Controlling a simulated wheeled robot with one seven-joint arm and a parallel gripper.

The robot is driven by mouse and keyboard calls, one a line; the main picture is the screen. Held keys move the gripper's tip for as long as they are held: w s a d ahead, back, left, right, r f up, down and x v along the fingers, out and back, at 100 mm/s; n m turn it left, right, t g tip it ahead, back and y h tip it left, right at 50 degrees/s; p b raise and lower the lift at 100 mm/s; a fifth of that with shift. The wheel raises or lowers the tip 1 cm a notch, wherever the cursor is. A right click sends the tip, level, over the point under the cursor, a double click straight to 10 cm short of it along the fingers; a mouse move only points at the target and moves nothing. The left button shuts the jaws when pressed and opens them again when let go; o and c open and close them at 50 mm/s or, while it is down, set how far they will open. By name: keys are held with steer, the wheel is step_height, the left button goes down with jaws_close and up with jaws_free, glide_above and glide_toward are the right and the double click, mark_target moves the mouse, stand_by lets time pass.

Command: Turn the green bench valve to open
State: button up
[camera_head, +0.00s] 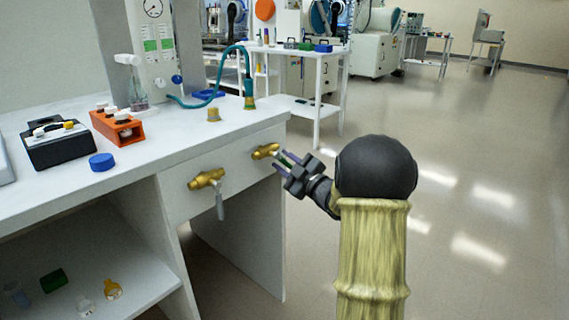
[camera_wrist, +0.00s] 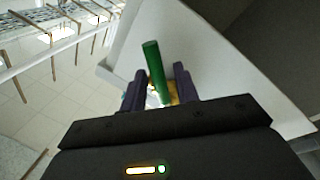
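The green bench valve has a brass body (camera_head: 265,151) on the front panel of the white bench. Its green lever (camera_wrist: 154,70) shows in the wrist view, rising between my two fingers. My gripper (camera_head: 283,163) is at this valve, with its purple fingers pointing at the bench front. The wrist view shows my gripper (camera_wrist: 160,88) open, one finger on each side of the lever, with a gap visible. Part of the brass body (camera_wrist: 174,92) shows behind the lever. In the head view the lever is mostly hidden by my fingers.
A second brass valve (camera_head: 206,179) with a grey lever hanging down is to the left on the same panel. The bench top (camera_head: 180,140) holds an orange rack (camera_head: 117,127), a black box (camera_head: 58,146) and a blue cap (camera_head: 102,162). Floor to the right is clear.

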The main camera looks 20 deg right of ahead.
steer(key=p+v, duration=0.3)
steer(key=v, duration=1.4)
steer(key=shift+s+p, duration=0.25)
steer(key=shift+p, duration=0.05)
steer(key=shift+c, duration=0.4)
